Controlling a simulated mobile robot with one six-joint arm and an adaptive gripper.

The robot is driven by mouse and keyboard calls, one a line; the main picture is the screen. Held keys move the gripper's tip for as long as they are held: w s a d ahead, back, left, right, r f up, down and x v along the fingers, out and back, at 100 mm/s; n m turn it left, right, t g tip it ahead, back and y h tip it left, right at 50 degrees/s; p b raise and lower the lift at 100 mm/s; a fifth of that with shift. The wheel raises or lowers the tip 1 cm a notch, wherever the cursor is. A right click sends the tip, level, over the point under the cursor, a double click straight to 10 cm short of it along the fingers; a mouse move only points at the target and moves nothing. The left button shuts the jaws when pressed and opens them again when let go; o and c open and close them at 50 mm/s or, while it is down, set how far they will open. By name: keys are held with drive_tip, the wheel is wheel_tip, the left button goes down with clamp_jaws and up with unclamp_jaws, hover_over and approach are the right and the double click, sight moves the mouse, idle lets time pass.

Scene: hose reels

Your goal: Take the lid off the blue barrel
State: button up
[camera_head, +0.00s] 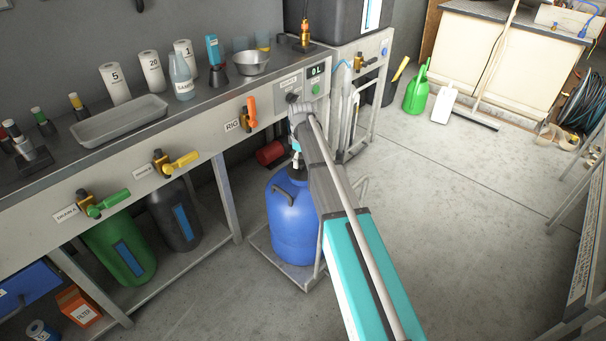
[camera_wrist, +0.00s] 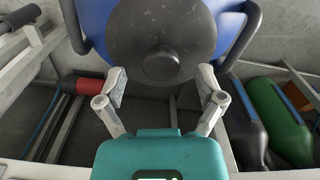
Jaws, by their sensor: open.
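The blue barrel (camera_head: 292,228) stands upright on a low grey platform beside the bench in the head view. Its blue body (camera_wrist: 231,22) and dark handles also show at the top of the wrist view. The dark grey round lid (camera_wrist: 160,25) sits on the barrel, with a round knob (camera_wrist: 163,62) at its middle. My gripper (camera_wrist: 163,88) is open and empty. Its two fingers are spread to the left and right, near the knob, and I see no contact with it. In the head view my arm hides part of the barrel top and most of the lid.
The bench (camera_head: 215,95) with taps and bottles runs close along the left. A green drum (camera_head: 118,245) and a dark drum (camera_head: 172,215) stand under it. A red cylinder (camera_head: 270,153) lies behind the barrel. The floor (camera_head: 450,200) to the right is clear.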

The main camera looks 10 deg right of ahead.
drive_tip(key=shift+f+b, duration=0.55)
drive_tip(key=shift+f, duration=0.25)
drive_tip(key=shift+c, duration=0.2)
clamp_jaws()
drive_tip(key=shift+r, duration=0.15)
wheel_tip(320, 180, up, 2)
drive_tip(key=p, duration=0.2)
drive_tip(key=shift+r+p, duration=0.25)
drive_tip(key=shift+p, duration=0.15)
drive_tip(key=s+r+p, duration=1)
drive_tip(key=s, duration=0.4)
drive_tip(key=shift+a+r, duration=0.15)
